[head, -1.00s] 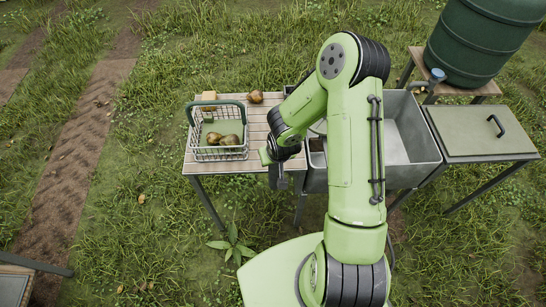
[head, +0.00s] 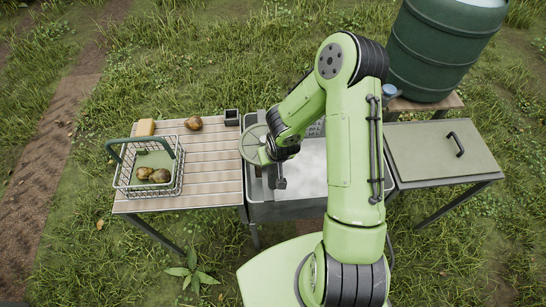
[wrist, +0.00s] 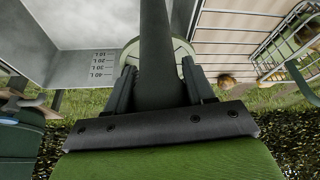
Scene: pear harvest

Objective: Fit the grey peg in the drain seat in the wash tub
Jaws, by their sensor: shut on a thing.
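My gripper (head: 280,183) is over the left part of the wash tub (head: 345,207) in the head view. In the wrist view my gripper (wrist: 157,75) is shut on the grey peg (wrist: 157,35), a dark, long, straight rod running up between the fingers. The peg's far end is out of that view. I cannot make out the drain seat; my arm covers part of the tub in the head view.
A pale round disc (head: 247,146) lies at the tub's left side. A green barrel (head: 440,55) stands behind right.

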